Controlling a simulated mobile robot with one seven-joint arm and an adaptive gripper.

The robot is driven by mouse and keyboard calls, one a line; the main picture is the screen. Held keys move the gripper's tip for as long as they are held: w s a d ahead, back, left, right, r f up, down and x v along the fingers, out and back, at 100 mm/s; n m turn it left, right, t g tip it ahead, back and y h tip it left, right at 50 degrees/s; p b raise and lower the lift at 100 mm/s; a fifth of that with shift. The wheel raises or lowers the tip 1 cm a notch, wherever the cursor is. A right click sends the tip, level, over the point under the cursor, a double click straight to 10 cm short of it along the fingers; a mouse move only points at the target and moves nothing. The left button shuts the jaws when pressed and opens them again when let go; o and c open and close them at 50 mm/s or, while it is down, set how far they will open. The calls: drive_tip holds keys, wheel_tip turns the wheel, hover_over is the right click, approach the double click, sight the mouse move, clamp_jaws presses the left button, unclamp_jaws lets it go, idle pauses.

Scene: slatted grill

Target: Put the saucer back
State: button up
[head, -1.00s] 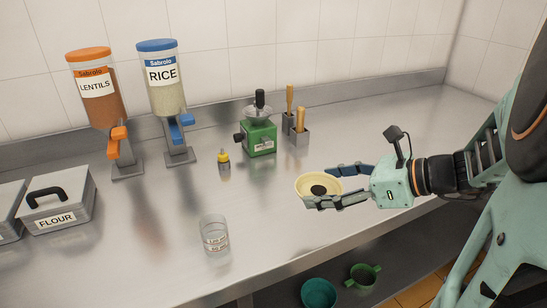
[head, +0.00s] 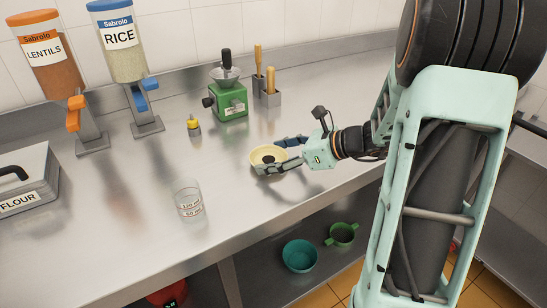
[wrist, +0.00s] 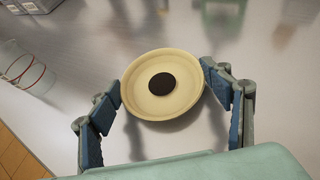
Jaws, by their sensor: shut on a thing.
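The saucer is a pale yellow round dish (head: 257,158) with a dark disc in its centre. It is over the steel counter, right of the glass. My gripper (head: 274,157) reaches in from the right and is shut on it. In the wrist view the saucer (wrist: 162,108) lies between the two blue-padded fingers (wrist: 163,88), one at each side of its rim, with its inside facing up. It looks about level. I cannot tell whether its underside touches the counter.
A measuring glass (head: 188,203) stands left of the saucer. A green grinder (head: 229,104), a small yellow-capped bottle (head: 193,126) and wooden-handled tools (head: 269,82) stand behind. A teal bowl (head: 299,256) and a green two-handled cup (head: 342,234) sit on the lower shelf. The counter around the saucer is clear.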

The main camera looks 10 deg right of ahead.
drive_tip(key=shift+f, duration=0.15)
drive_tip(key=o, duration=1.4)
drive_tip(key=shift+d+r, duration=0.1)
drive_tip(key=shift+r, duration=0.2)
drive_tip(key=p+v, duration=0.1)
drive_tip(key=v, duration=1)
drive_tip(key=shift+s+d+r, duration=0.1)
drive_tip(key=shift+s+d, duration=0.2)
drive_tip(key=shift+p, duration=0.3)
